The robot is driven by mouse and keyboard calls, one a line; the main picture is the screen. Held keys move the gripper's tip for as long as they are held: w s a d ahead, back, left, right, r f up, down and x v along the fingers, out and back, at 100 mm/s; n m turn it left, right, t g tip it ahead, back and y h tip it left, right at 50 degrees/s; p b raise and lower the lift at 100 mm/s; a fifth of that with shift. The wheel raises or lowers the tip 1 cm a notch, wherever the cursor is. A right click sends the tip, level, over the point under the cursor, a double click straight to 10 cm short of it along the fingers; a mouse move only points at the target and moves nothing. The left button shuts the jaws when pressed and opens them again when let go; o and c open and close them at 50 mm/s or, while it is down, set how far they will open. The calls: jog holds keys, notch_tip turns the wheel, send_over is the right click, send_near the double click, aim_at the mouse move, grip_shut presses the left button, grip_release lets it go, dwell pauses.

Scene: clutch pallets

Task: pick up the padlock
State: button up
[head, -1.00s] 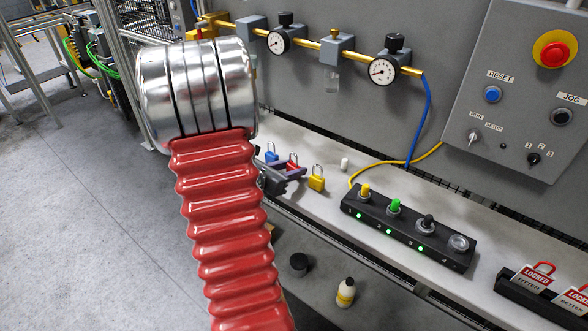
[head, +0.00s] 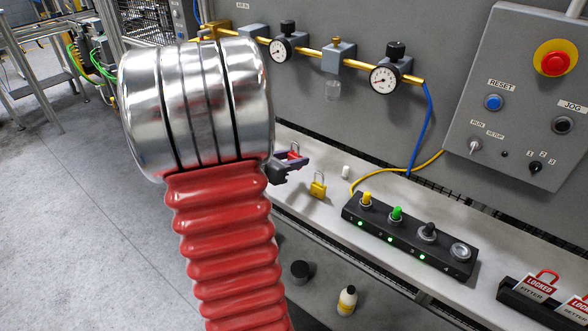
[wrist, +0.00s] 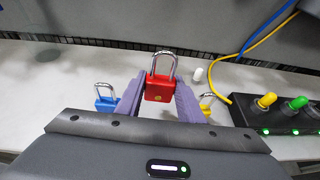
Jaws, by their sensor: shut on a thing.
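A red padlock (wrist: 158,92) with a silver shackle sits upright between the two purple-grey fingers of my gripper (wrist: 158,100) in the wrist view. The fingers are shut on its body. In the head view the red padlock (head: 294,152) shows partly above the gripper fingers (head: 290,164), held up near the shelf's back. A yellow padlock (head: 318,188) stands on the shelf to the right. A blue padlock (wrist: 106,100) stands left of the gripper in the wrist view; my arm hides it in the head view.
A black strip with coloured knobs (head: 410,236) and a yellow cable lies on the pale shelf (head: 292,205), right of the yellow padlock. A small white piece (head: 346,172) stands behind. Gauges (head: 384,79) hang on the wall.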

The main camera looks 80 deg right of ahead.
aim_at(293, 156)
jog(key=shift+r, duration=1.75)
jog(key=w+a+f+n+t, duration=0.1)
jog(key=w+a+n+t, duration=0.25)
jog(key=w+a, duration=0.55)
jog(key=w+a+f+n+t, duration=0.1)
jog(key=w+a+n+t, duration=0.25)
jog(key=w, duration=1.05)
jog(key=w+a+f+n+t, duration=0.1)
jog(key=w+a+n+t, duration=0.2)
jog(key=w+a+t, duration=0.55)
jog(key=w+a+f+n+t+y, duration=0.1)
jog(key=w+a+n+y, duration=0.1)
jog(key=a, duration=0.9)
jog(key=w+a+f+n+t+y, duration=0.1)
jog(key=w+a+n+y, duration=0.2)
jog(key=w+a, duration=0.4)
jog(key=w+a+f+n+t+y, duration=0.1)
jog(key=w+a+n+y, duration=0.2)
jog(key=a, duration=1.2)
jog(key=shift+w+a+f+n, duration=0.2)
jog(key=shift+w+f+n, duration=0.15)
jog(key=shift+w+n, duration=0.45)
jog(key=shift+s, duration=0.15)
